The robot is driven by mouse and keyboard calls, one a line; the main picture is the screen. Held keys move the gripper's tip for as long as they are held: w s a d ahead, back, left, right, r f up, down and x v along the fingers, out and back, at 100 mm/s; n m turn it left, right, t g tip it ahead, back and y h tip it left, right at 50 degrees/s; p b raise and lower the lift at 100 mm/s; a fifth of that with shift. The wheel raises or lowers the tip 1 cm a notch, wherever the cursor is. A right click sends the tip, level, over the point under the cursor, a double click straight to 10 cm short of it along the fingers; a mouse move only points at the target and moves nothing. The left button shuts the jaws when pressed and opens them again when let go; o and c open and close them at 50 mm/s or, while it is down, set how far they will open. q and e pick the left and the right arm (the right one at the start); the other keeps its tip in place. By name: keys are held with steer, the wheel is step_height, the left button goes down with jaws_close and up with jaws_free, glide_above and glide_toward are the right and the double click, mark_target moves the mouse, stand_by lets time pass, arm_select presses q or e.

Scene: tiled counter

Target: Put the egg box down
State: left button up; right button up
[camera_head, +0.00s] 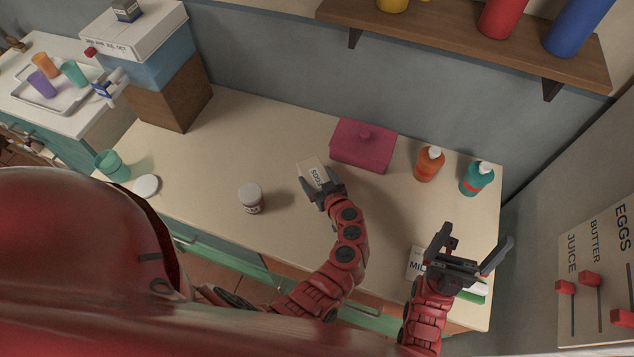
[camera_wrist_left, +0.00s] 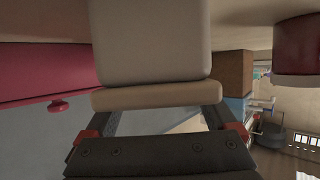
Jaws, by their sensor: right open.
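The egg box (camera_head: 312,171) is a small beige carton with "EGGS" lettering, over the middle of the counter. My left gripper (camera_head: 323,192) is shut on it, with a finger at each side. In the left wrist view the egg box (camera_wrist_left: 152,45) fills the upper middle, close in front of the gripper (camera_wrist_left: 158,128). I cannot tell whether its underside touches the counter. My right gripper (camera_head: 476,237) is open and empty at the counter's right end, above a milk carton (camera_head: 416,262).
A magenta lidded box (camera_head: 363,146) stands just behind and right of the egg box. A white-lidded jar (camera_head: 250,198) stands to its left. Orange (camera_head: 428,165) and teal (camera_head: 476,179) bottles stand at the back right.

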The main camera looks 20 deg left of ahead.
arm_select(q)
jaws_close()
steer(key=shift+r, duration=0.1)
